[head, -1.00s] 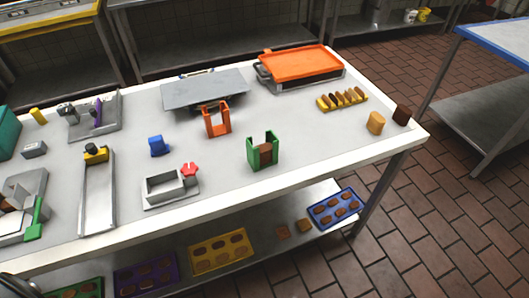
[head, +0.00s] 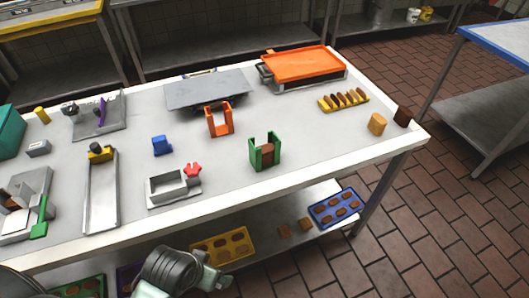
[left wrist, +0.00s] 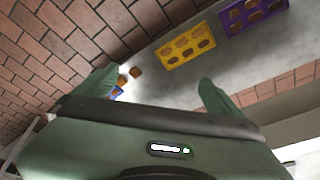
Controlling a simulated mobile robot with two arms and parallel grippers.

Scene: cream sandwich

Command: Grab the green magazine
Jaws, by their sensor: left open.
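The green magazine (head: 265,153) is an upright, open-topped green holder near the front edge of the white table, right of centre in the head view. A brown piece sits low inside it. It is not visible in the left wrist view. My left arm shows at the bottom of the head view, below and left of the magazine, in front of the table; its fingertips cannot be made out there. In the left wrist view my left gripper (left wrist: 157,84) has its two green fingers wide apart with nothing between them. My right gripper is not in view.
An orange holder (head: 219,120) stands behind and left of the magazine. A grey tray with a red knob (head: 193,170) lies to its left. Table space right of the magazine is clear. The lower shelf holds a yellow tray (left wrist: 184,47), a purple tray (left wrist: 251,12) and a blue tray (head: 334,207).

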